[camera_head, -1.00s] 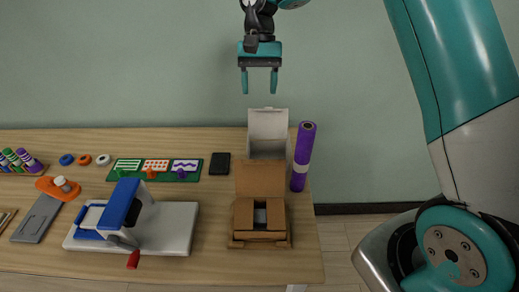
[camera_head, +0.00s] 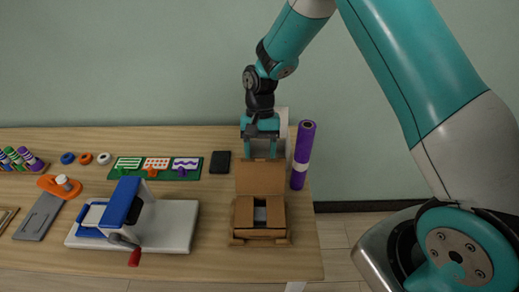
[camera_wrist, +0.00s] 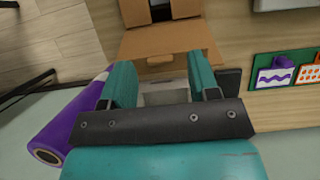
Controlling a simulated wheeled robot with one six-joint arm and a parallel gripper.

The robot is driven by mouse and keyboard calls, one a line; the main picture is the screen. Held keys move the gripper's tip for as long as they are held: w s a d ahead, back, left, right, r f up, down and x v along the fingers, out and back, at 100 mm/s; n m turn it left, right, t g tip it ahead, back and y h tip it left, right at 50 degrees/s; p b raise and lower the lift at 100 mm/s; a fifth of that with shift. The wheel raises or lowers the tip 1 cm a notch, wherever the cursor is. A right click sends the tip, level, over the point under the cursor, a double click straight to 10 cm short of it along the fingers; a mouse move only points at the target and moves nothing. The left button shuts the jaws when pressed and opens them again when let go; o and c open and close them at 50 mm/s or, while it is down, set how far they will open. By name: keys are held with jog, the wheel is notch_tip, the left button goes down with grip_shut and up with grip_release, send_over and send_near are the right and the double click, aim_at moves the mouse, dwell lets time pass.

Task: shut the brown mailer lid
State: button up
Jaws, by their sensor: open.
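The brown mailer (camera_head: 260,236) stands open near the right end of the table. In the wrist view the lid (camera_wrist: 172,40) lies just beyond the fingertips. My gripper (camera_head: 261,152) points down behind the lid's top edge, open and with nothing held. In the wrist view my gripper (camera_wrist: 158,62) has its two teal fingers wide apart. I cannot tell if a fingertip touches the lid.
A white open box (camera_head: 283,128) stands behind the mailer, mostly hidden by my gripper. A purple roll (camera_head: 302,156) stands upright close to the right. A black phone-like slab (camera_head: 220,161) and a green card board (camera_head: 130,174) lie left. A blue-and-white press (camera_head: 170,225) stands at front left.

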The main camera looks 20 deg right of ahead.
jog(key=shift+s+f, duration=0.15)
jog(key=shift+f, duration=0.2)
